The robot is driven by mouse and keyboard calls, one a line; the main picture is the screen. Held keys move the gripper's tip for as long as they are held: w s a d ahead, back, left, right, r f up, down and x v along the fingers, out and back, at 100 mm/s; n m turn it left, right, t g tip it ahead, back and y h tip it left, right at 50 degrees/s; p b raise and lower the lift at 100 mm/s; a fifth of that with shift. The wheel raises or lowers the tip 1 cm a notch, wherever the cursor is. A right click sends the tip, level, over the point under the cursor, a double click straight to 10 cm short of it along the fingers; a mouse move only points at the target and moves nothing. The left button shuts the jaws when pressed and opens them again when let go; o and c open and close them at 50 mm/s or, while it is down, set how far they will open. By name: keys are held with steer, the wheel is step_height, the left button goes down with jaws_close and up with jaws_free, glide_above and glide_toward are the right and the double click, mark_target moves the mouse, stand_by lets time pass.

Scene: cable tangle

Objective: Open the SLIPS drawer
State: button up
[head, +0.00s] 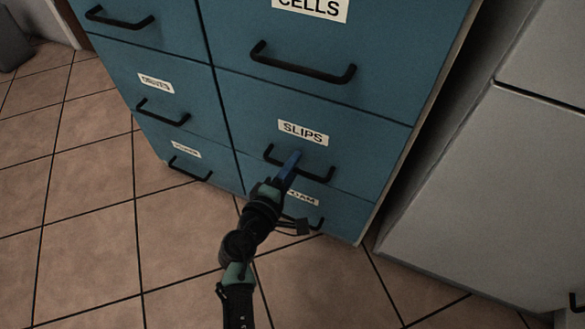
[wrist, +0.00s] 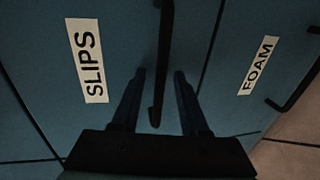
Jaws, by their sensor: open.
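The SLIPS drawer (head: 348,157) is a blue drawer front in the right column of a cabinet, flush with its neighbours. Its white SLIPS label (head: 303,132) is above a dark bar handle (head: 318,176). My gripper (head: 292,160) is at this handle, and its blue fingers cover part of the bar. In the wrist view my gripper (wrist: 158,75) is open, with the handle (wrist: 159,105) running between the two fingertips. The SLIPS label (wrist: 88,61) is to the left there. I cannot tell whether either finger touches the bar.
The CELLS drawer (head: 375,95) is above and the FOAM drawer (head: 345,215) is below, partly behind my arm. More handled drawers (head: 175,95) fill the left column. A pale grey cabinet (head: 480,190) stands close on the right. Tiled floor (head: 85,235) lies clear at the left.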

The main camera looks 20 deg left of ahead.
jaws_close()
stand_by(1.4)
